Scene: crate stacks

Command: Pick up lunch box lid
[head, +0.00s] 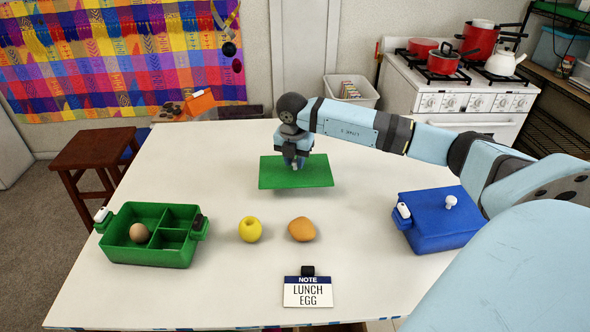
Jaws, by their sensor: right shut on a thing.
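The green lunch box lid (310,174) is held flat above the far middle of the table, with a shadow under its right side. My right gripper (293,166) is shut on it from above; the grip point itself is partly hidden. The open green lunch box (150,253) stands at the left of the table. It has several compartments, and a brown egg (138,232) lies in its left one. My left gripper is not in view.
A yellow apple (250,229) and an orange-brown bun-like item (301,229) lie mid-table. A closed blue box (436,220) stands at the right. A note reading "LUNCH EGG" (308,292) stands in front. The table (215,170) is clear around the lid.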

